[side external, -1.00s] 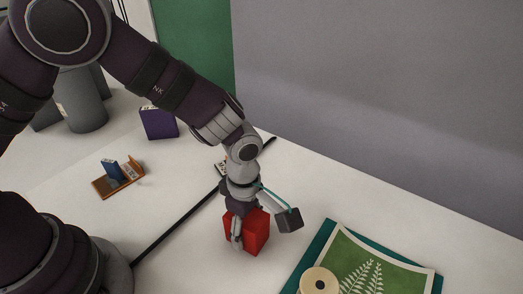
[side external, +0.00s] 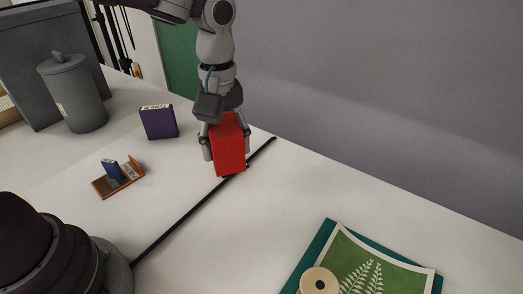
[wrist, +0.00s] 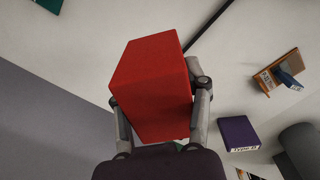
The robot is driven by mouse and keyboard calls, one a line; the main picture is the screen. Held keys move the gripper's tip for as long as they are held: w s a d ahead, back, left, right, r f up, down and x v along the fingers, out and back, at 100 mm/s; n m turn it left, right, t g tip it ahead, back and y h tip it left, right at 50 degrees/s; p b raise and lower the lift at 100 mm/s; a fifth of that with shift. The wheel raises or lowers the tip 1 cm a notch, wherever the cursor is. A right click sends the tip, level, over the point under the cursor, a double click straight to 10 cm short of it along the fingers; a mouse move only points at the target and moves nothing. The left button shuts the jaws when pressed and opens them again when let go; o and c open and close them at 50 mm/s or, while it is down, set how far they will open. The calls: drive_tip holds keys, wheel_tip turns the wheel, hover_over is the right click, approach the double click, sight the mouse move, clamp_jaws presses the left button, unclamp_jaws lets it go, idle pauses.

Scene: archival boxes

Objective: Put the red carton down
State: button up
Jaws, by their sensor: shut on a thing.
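The red carton (side external: 229,150) is upright between the fingers of my gripper (side external: 227,143), which points down. The fingers press on two opposite sides of it. In the side view its lower end overlaps the black strip on the table; I cannot tell whether it touches the surface. In the wrist view the carton (wrist: 150,80) fills the middle, with a finger on each side, and hides the table beneath it.
A black strip (side external: 180,222) crosses the white table. A purple box (side external: 159,122), a small wooden stand (side external: 117,180) with a blue book and a grey lidded canister (side external: 74,95) stand to the left. A fern print (side external: 375,265) and a tape roll (side external: 318,282) lie front right. The table between is clear.

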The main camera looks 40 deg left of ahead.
drive_tip(key=w+a+r+m, duration=0.1)
drive_tip(key=a+r+m, duration=0.2)
drive_tip(key=a+m, duration=0.5)
drive_tip(key=m, duration=0.3)
hover_over(185, 208)
wheel_tip(185, 208, down, 7)
wheel_tip(185, 208, down, 9)
drive_tip(key=shift+r, duration=0.15)
drive_tip(key=o, duration=1.2)
drive_tip(key=shift+c, duration=0.2)
